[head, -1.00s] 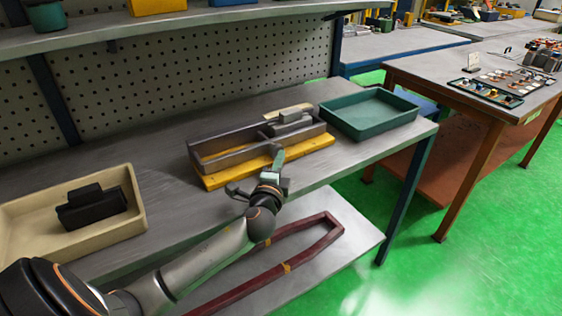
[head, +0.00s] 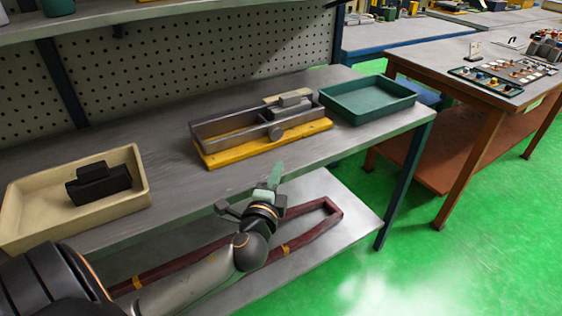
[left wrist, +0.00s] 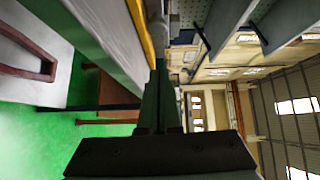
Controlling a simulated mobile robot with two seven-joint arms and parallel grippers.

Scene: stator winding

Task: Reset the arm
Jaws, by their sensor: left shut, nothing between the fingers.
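My left gripper (head: 276,175) is in front of the bench's front edge, below and in front of the metal fixture (head: 240,128) on its yellow base (head: 262,149). Its fingers are shut with nothing between them, and they also show in the left wrist view (left wrist: 161,75). The gripper touches neither the fixture nor the bench as far as I can see. My right gripper is not in view.
On the bench (head: 190,185) stand a beige tray (head: 122,203) holding a black block (head: 99,184) at left and an empty green tray (head: 368,112) at right. A dark red frame (head: 305,243) lies on the lower shelf (head: 350,219). A wooden-legged table (head: 428,75) stands at right.

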